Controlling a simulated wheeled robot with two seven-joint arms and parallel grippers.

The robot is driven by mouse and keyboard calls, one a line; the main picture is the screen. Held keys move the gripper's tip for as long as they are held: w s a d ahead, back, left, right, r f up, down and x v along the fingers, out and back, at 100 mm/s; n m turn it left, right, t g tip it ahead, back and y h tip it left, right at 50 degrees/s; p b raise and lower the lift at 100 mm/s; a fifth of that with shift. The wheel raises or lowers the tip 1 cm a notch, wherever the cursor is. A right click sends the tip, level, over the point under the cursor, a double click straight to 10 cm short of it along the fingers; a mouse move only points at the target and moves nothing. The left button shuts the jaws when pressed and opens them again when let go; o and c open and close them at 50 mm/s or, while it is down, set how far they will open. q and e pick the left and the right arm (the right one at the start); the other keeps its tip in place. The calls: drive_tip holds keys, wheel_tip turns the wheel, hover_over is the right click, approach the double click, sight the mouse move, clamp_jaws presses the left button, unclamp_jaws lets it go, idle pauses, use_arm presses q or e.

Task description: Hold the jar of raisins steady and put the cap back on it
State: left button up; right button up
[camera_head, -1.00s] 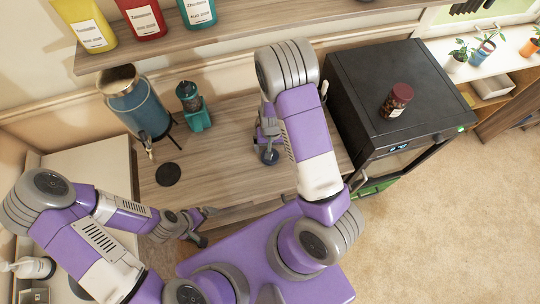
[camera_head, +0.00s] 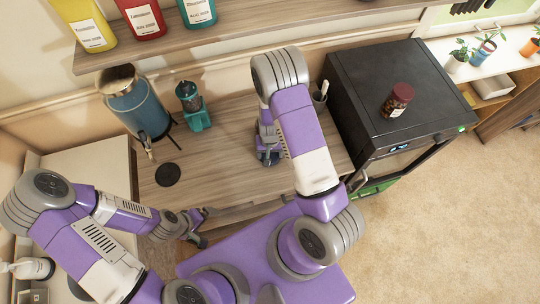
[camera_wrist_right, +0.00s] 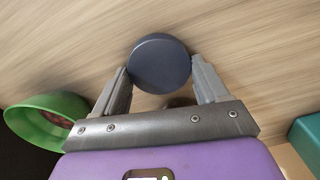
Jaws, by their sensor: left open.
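A dark red jar (camera_head: 397,99) with a dark red top and a pale label stands upright on a black box-shaped appliance at the right in the head view. I cannot tell its contents. A round blue-grey cap (camera_wrist_right: 160,62) is over the wooden table between the fingertips of my right gripper (camera_wrist_right: 161,66). The fingers are at both sides of the cap; whether they press on it is unclear. In the head view my right gripper (camera_head: 269,150) is low over the table, partly hidden by its arm. My left gripper (camera_head: 207,227) is open and empty near the table's front edge.
The black appliance (camera_head: 365,75) stands right of the wooden table (camera_head: 235,140). A blue dispenser (camera_head: 138,107), teal grinder (camera_head: 192,105) and black disc (camera_head: 168,174) are on the table's left. A dark cup (camera_head: 320,95) stands beside the appliance. A green bowl (camera_wrist_right: 45,120) shows in the wrist view.

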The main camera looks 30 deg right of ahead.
drive_tip(key=c, duration=0.5)
drive_tip(key=shift+o, duration=0.2)
drive_tip(key=shift+r, duration=0.1)
wheel_tip(320, 180, up, 10)
drive_tip(key=p, duration=0.1)
